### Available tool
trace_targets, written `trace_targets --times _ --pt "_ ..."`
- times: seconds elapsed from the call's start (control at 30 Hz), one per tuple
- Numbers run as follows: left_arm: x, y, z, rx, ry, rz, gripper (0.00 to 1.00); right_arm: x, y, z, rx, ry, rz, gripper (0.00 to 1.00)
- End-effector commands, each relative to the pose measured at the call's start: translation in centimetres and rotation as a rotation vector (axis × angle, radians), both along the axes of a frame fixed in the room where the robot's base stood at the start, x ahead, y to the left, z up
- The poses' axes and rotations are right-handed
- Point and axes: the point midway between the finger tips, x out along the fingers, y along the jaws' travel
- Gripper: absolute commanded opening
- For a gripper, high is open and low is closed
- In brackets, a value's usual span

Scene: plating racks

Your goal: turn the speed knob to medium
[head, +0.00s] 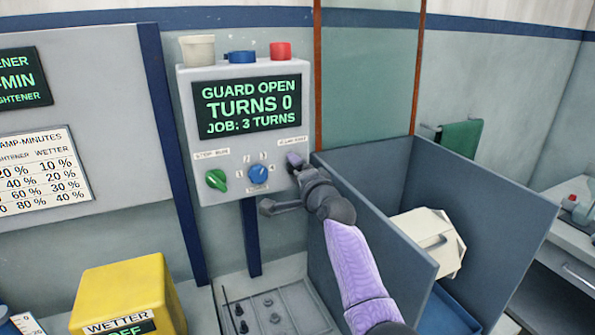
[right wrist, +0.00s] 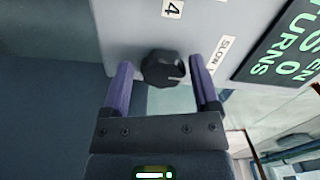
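A grey control box carries a screen (head: 247,106) reading "GUARD OPEN, TURNS 0, JOB: 3 TURNS". The black speed knob (right wrist: 163,69) shows in the right wrist view, beside a partly covered label starting "SLOW" (right wrist: 224,54). My right gripper (right wrist: 160,73) is open with its purple fingers on either side of this knob, and a gap shows on both sides. In the head view my right gripper (head: 295,162) is at the box's lower right and hides the knob. The knob's pointer setting cannot be read. My left gripper is out of view.
A green knob (head: 216,180) and a blue numbered knob (head: 258,174) sit left of my right gripper. Red (head: 280,51) and blue (head: 242,57) parts top the box. A grey-walled bin (head: 490,195) stands close on the right. A yellow "WETTER" container (head: 125,290) stands lower left.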

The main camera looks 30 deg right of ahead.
Motion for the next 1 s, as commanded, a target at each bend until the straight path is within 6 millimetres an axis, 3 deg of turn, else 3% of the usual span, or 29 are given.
trace_targets --times 0.07,0.43,0.8,1.0 --pt "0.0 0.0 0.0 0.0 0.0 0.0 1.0 0.0 0.0 0.1 0.0 -0.002 0.0 0.94" --pt "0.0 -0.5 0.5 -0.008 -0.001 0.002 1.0 -0.8 0.1 0.3 0.001 -0.005 0.0 0.94" --pt "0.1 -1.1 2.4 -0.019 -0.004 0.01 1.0 -8.0 0.4 0.3 0.0 -0.003 -0.001 0.94" --pt "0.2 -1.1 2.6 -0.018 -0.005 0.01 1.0 -9.8 0.5 0.1 0.001 -0.003 -0.001 0.94"
